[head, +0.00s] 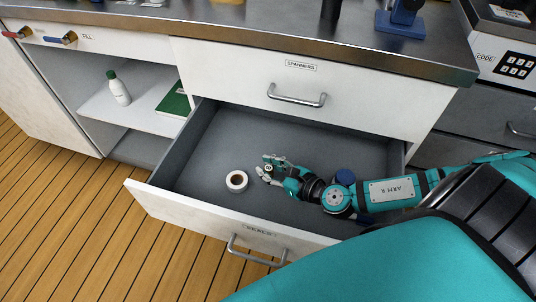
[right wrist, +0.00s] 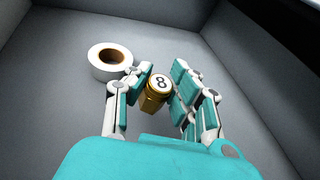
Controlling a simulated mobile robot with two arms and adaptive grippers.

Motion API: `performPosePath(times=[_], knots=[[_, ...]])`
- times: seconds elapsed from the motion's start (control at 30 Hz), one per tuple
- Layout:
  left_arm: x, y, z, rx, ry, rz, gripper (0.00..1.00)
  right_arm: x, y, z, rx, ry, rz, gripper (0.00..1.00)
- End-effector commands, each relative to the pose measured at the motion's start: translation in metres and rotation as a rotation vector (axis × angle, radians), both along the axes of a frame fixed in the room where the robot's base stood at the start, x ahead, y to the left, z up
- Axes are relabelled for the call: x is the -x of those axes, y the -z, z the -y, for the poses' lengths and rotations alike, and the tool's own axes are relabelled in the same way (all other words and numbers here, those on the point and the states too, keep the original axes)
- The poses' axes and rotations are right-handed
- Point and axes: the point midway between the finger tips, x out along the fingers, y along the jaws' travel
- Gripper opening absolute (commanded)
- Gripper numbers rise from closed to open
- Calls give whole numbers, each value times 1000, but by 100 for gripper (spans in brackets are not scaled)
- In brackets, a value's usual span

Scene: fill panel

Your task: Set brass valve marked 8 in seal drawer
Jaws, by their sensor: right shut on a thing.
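The brass valve marked 8 (right wrist: 157,91) is between the fingers of my right gripper (right wrist: 160,88), its white numbered face toward the wrist camera. In the head view my right gripper (head: 268,174) is shut on the valve, inside the open lower drawer (head: 215,160). The drawer's front label is too small to read surely. I cannot tell whether the valve touches the drawer floor. My left gripper is not in view.
A white tape roll (head: 237,181) lies in the drawer left of my right gripper; it also shows in the wrist view (right wrist: 98,68). The closed drawer labelled SPANNERS (head: 330,90) is above. A white bottle (head: 119,90) and green book (head: 174,101) sit on the left shelf.

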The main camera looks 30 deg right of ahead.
Motion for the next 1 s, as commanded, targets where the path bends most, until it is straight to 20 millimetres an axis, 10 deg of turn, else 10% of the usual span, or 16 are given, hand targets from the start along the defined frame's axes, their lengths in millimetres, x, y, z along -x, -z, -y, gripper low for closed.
performPosePath(times=[0.5,0.53,0.67,1.0], knots=[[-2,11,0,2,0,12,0,-1,22,0,1,1,1,0],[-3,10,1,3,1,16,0,0,22,0,1,0,0,24],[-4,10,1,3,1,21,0,0,22,0,1,0,0,41],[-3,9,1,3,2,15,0,0,20,0,1,0,0,44]])
